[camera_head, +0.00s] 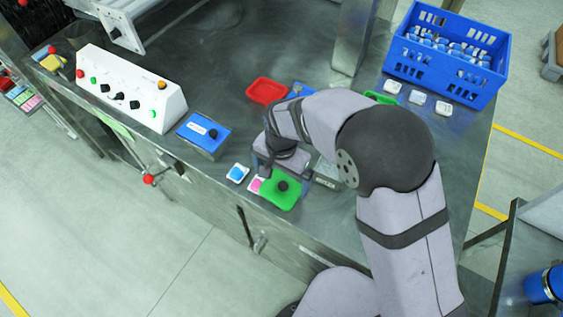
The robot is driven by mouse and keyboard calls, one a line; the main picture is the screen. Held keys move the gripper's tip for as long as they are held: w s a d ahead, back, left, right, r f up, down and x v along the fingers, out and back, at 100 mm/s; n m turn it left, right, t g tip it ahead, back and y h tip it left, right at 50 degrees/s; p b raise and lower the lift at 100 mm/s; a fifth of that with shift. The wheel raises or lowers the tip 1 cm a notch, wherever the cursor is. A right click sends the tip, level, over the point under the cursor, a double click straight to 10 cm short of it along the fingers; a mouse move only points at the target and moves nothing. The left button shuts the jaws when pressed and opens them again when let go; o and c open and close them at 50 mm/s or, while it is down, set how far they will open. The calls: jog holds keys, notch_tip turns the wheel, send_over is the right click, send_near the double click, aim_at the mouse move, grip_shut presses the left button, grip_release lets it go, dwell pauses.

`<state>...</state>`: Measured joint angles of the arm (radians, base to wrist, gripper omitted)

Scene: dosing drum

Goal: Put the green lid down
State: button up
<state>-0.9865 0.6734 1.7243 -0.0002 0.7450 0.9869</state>
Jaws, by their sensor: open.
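The green lid (279,199) is a rounded square with a black knob (283,186) in its middle. It appears to lie on the metal table near the front edge, though its exact height is hard to judge. My gripper (267,172) is open, just behind and left of the knob in the picture. My arm comes in from the right. The fingertips are small and partly hidden by the wrist, so I cannot tell whether they touch the lid.
White pots with blue (238,172) and pink (256,186) contents sit left of the lid. A blue lidded box (204,134), a red tray (267,91) and a white button panel (130,88) stand behind. A blue crate (473,84) and white packets (417,97) are at the back right.

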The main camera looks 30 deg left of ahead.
aim_at(282, 183)
notch_tip(282, 183, up, 10)
jog(key=b, duration=0.2)
jog(key=shift+b, duration=0.3)
jog(key=w+d+f, duration=0.1)
jog(key=w+d, duration=0.2)
jog(key=d, duration=0.8)
jog(key=w+d+f, duration=0.1)
jog(key=w+d, duration=0.1)
jog(key=d, duration=1)
jog(key=s+d+f, duration=0.1)
jog(key=s+d, duration=0.2)
jog(key=d, duration=0.4)
jog(key=s+d+f, duration=0.1)
jog(key=s+d, duration=0.3)
jog(key=d, duration=0.3)
jog(key=shift+s+f, duration=0.25)
jog(key=shift+f, duration=0.1)
